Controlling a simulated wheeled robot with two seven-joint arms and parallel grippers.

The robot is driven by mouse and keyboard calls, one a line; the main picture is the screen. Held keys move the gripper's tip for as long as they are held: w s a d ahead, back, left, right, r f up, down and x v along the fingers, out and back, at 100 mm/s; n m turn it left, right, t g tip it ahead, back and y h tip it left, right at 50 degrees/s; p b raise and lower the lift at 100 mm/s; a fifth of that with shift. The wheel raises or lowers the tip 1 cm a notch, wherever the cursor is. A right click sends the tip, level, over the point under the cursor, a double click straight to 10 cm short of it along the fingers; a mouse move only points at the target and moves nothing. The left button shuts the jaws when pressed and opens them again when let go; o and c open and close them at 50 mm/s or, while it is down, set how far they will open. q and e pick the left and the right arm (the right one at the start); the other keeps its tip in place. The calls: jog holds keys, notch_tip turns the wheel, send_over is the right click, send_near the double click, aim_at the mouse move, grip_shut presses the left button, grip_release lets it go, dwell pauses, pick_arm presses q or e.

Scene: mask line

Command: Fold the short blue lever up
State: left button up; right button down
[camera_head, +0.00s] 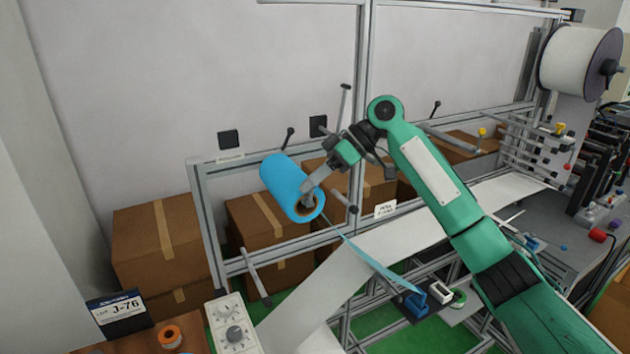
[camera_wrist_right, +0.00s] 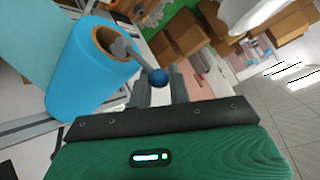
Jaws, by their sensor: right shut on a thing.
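The short blue lever shows in the right wrist view as a grey arm ending in a round blue knob (camera_wrist_right: 160,77). Its arm comes out from the cardboard core of the blue roll (camera_wrist_right: 82,80). My right gripper (camera_wrist_right: 159,90) is shut on the lever, with the knob at its fingertips. In the head view my right gripper (camera_head: 307,190) is at the right end of the blue roll (camera_head: 286,182); its fingers hide most of the lever there. My left gripper is in neither view.
A grey metal frame (camera_head: 203,215) surrounds the roll, with black-handled levers near it. A blue strip (camera_head: 380,265) runs from the roll down to the right. Cardboard boxes (camera_head: 155,240) stand behind. A large white reel (camera_head: 575,58) hangs at the upper right.

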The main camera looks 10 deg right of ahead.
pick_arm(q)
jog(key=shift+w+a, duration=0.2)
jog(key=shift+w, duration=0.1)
pick_arm(e)
jog(key=shift+w+a+f+m+g, duration=0.1)
jog(key=shift+w+f+m+g, duration=0.3)
jog(key=shift+g, duration=0.1)
jog(key=c, duration=1.5)
grip_release()
jog(key=shift+o, duration=0.8)
jog(key=shift+r, duration=0.2)
